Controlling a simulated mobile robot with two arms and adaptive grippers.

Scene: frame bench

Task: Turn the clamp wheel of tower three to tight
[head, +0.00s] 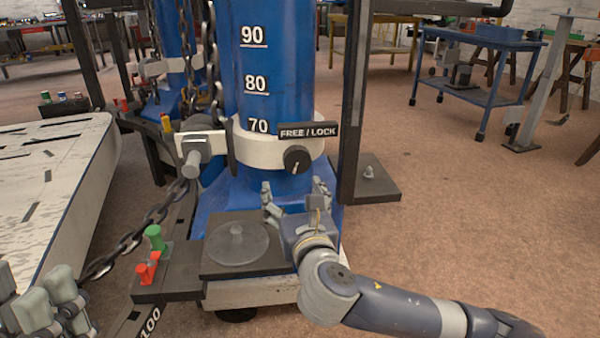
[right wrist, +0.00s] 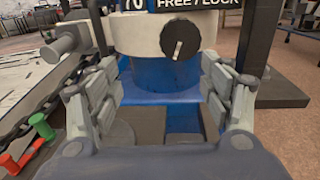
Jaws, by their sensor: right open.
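A black round knob (head: 297,159) with a white pointer line sits on the white collar of a blue tower (head: 262,60), under a sign (head: 308,131) reading FREE / LOCK. Its pointer line points roughly down. No tower number is legible. In the right wrist view the knob (right wrist: 181,40) shows beyond the fingertips. My right gripper (head: 296,198) is open and empty, below and in front of the knob, apart from it. Its two fingers (right wrist: 160,75) stand wide apart in the wrist view. My left gripper (head: 36,297) is partly cut off at the lower left; its opening is unclear.
A grey cylinder fitting (head: 194,161) and a chain (head: 130,240) are left of the collar. A dark plate (head: 219,266) with a round disc lies below. Red (head: 147,268) and green (head: 155,238) pieces stand at its left. A dark post (head: 353,100) rises at the right.

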